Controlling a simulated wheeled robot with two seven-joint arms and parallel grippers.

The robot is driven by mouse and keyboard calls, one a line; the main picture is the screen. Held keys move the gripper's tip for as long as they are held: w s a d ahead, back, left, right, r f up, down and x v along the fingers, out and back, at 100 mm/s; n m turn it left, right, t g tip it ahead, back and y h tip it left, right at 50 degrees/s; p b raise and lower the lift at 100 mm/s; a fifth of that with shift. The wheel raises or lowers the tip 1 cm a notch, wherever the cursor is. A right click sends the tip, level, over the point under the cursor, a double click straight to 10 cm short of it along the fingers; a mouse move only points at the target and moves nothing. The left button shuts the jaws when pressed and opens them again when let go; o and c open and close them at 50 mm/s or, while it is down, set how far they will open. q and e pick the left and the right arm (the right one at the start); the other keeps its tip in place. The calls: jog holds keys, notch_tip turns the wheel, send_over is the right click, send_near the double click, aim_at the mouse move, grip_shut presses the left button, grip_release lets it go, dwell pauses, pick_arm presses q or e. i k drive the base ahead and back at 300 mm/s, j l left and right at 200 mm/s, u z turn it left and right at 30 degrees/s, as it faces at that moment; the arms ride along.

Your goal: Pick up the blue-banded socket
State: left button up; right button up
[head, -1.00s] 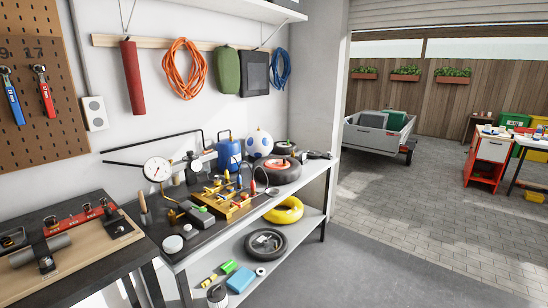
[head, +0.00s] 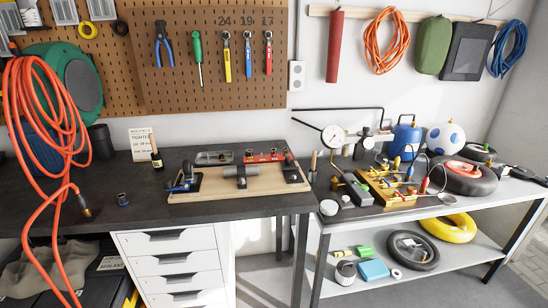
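A small dark socket that looks blue-banded (head: 123,199) stands alone on the dark workbench top (head: 135,180), left of the wooden board. It is small in the picture, so the band's detail is hard to tell. A red rail (head: 262,158) holding several small sockets lies at the back of the wooden board (head: 215,187); their band colours are too small to tell. Neither of my grippers shows in the head view.
An orange hose (head: 72,145) hangs over the bench's left side, its brass end (head: 86,212) near the socket. The bench front between hose and board is mostly clear.

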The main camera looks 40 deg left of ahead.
aim_at(122, 199)
jog(key=u, duration=2.55)
